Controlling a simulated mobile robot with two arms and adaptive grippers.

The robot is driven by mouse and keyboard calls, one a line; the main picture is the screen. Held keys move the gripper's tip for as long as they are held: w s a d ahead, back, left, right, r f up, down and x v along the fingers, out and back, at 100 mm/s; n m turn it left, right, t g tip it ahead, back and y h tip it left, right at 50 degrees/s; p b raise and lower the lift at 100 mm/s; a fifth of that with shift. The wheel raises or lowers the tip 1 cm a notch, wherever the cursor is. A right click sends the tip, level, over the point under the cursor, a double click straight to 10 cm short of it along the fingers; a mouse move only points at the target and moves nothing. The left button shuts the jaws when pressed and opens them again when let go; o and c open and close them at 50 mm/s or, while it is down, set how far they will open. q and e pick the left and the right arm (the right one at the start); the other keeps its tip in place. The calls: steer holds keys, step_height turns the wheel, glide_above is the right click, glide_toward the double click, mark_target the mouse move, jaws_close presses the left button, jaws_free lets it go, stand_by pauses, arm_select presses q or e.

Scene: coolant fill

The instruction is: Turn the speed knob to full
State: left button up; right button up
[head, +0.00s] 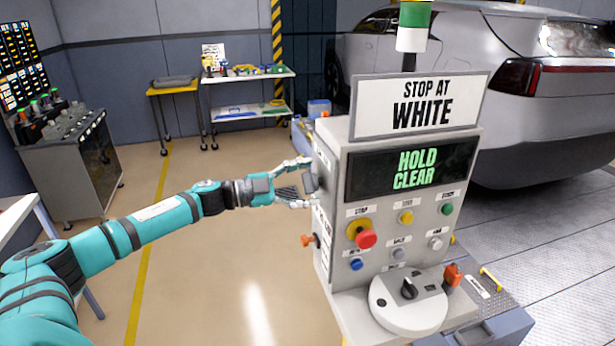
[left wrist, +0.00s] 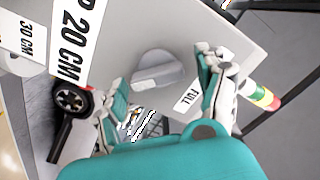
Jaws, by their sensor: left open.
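In the left wrist view a round grey knob (left wrist: 158,70) with a raised grip bar sits on the console's grey side panel. A "FULL" label (left wrist: 189,97) is beside it. In the head view the knob (head: 309,178) shows edge-on on the console's left side. My left gripper (head: 303,185) is open at that side, its fingers on either side of the knob in the left wrist view (left wrist: 158,88). I cannot tell whether they touch it. My right gripper is out of view.
An orange-red knob (head: 309,240) sticks out below my gripper. A silver car (head: 480,90) stands behind.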

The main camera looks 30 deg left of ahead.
arm_select(q)
steer(key=shift+w+d, duration=0.2)
steer(key=c, duration=1.2)
steer(key=shift+f, duration=0.1)
